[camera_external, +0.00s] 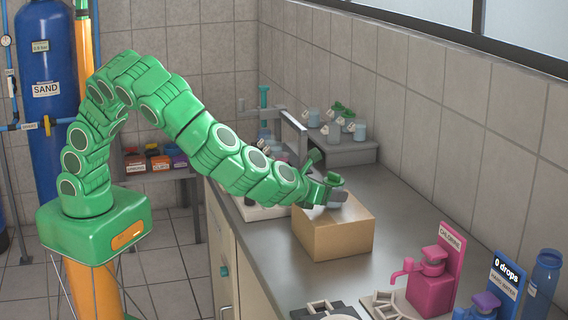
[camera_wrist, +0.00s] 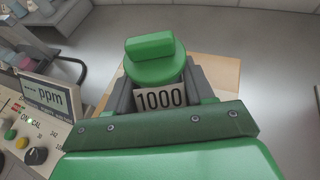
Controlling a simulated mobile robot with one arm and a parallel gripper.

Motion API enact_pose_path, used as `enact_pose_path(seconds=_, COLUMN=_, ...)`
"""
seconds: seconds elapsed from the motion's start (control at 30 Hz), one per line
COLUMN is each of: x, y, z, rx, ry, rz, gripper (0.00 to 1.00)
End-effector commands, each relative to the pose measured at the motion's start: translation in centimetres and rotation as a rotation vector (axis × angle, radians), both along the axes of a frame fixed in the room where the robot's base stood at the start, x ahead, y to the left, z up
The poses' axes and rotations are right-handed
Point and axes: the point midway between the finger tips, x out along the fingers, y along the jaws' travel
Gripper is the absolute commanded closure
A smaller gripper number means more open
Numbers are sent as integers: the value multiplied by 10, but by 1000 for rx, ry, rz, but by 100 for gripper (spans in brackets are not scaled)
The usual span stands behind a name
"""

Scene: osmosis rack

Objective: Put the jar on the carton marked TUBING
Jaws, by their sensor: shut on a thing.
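A jar with a green lid (camera_wrist: 151,58) and a label reading 1000 sits between the grey fingers of my gripper (camera_wrist: 160,92), which is shut on it. In the external view my gripper (camera_external: 322,197) and the jar (camera_external: 336,181) are at the top of a plain brown carton (camera_external: 338,240) on the counter. The carton's top (camera_wrist: 218,75) also shows behind the jar in the wrist view. I cannot tell whether the jar's base touches the carton. No TUBING mark shows on the visible carton faces. The jar's lower part is hidden.
A meter reading ppm (camera_wrist: 45,96) with knobs stands left of the carton in the wrist view. More jars (camera_external: 335,131) stand on a grey stepped stand at the back. A pink CHLORINE dispenser (camera_external: 431,286) and a blue bottle (camera_external: 541,280) stand at the front right.

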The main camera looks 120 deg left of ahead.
Motion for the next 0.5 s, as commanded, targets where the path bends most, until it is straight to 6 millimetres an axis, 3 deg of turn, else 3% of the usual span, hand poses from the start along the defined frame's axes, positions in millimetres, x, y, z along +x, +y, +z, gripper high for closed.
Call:
enact_pose_path(seconds=0.4, x=0, y=0, z=-5, rx=-1, ry=0, rz=0, gripper=78)
enact_pose_path(seconds=0.43, x=0, y=0, z=-5, rx=-1, ry=0, rz=0, gripper=43)
enact_pose_path(seconds=0.5, x=0, y=0, z=-5, rx=-1, ry=0, rz=0, gripper=32)
